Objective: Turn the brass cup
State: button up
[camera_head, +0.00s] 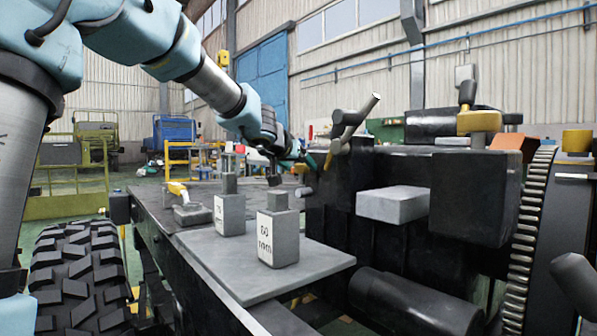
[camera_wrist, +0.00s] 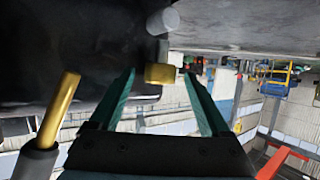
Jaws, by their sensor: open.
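In the wrist view a short brass cup (camera_wrist: 160,73) shows beyond the fingertips, between them in the picture, with a dark fitting behind it. My gripper's two teal fingers (camera_wrist: 158,76) stand wide apart with nothing held between them. I see no contact with the cup. In the head view my gripper (camera_head: 308,163) is at the end of the arm, left of the dark machine block, partly hidden. A brass collar (camera_head: 479,121) sits on top of that machine under a dark handle; I cannot tell if it is the same cup.
Two grey weight blocks (camera_head: 278,239) (camera_head: 229,214) stand on a grey plate (camera_head: 240,268). A grey lever (camera_head: 357,117) rises near my gripper. A large toothed wheel (camera_head: 527,235) and another brass cap (camera_head: 577,140) are at right. In the wrist view a brass rod (camera_wrist: 60,110) is at left.

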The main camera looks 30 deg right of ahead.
jog(key=shift+w+d+f, duration=0.15)
jog(key=shift+w+d, duration=0.05)
grip_shut()
dwell(0.6)
